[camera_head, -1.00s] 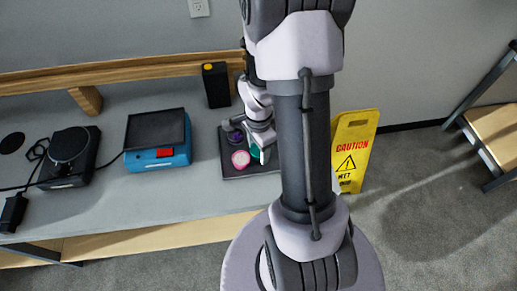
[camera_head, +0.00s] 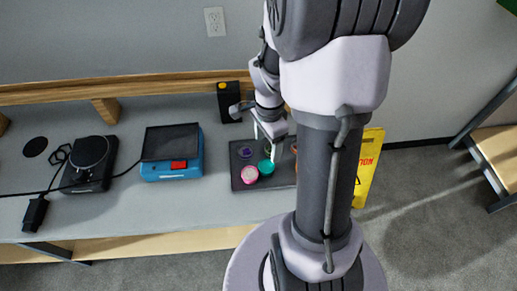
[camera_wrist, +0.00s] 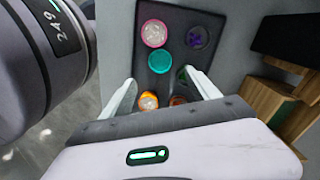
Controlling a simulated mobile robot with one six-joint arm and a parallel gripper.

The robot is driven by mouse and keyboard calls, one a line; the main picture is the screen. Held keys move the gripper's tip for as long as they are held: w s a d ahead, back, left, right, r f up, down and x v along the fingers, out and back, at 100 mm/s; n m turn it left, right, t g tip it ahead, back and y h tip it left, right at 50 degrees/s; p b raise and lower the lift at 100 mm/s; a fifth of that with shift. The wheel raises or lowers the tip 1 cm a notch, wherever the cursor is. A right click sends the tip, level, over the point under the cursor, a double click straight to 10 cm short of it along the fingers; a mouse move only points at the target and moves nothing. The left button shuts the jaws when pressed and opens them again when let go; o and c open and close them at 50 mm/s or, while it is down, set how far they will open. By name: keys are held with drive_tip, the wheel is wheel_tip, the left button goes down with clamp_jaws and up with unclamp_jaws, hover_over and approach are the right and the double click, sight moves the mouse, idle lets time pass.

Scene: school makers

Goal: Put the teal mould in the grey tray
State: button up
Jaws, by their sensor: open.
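The teal mould (camera_head: 266,167) is a small round cup standing on the dark grey tray (camera_head: 240,183), beside a pink mould (camera_head: 249,174). In the wrist view the teal mould (camera_wrist: 161,61) lies just beyond my fingertips, apart from both fingers. My gripper (camera_head: 266,146) is open and empty over the tray, its fingers pointing down. In the wrist view my gripper (camera_wrist: 160,76) has its white fingers spread wide. My arm hides the tray's right side in the head view.
The tray also holds a purple mould (camera_wrist: 197,37) and an orange mould (camera_wrist: 148,100), and something brownish near the right finger. A blue scale (camera_head: 172,168), a black hotplate-like device (camera_head: 90,160) and a black box (camera_head: 229,102) stand on the bench. A yellow caution sign (camera_head: 368,165) stands right.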

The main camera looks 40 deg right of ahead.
drive_tip(key=a+r+n+t, duration=0.3)
drive_tip(key=a+r+n, duration=0.3)
drive_tip(key=a+r, duration=0.5)
drive_tip(key=s+a+r+n+t+y, duration=0.2)
drive_tip(key=s+a+r+n, duration=0.5)
drive_tip(key=a+r+n, duration=0.1)
drive_tip(key=shift+s+a+r+n+t, duration=0.4)
drive_tip(key=shift+a+n, duration=0.3)
drive_tip(key=shift+a, duration=0.15)
drive_tip(key=shift+w, duration=0.1)
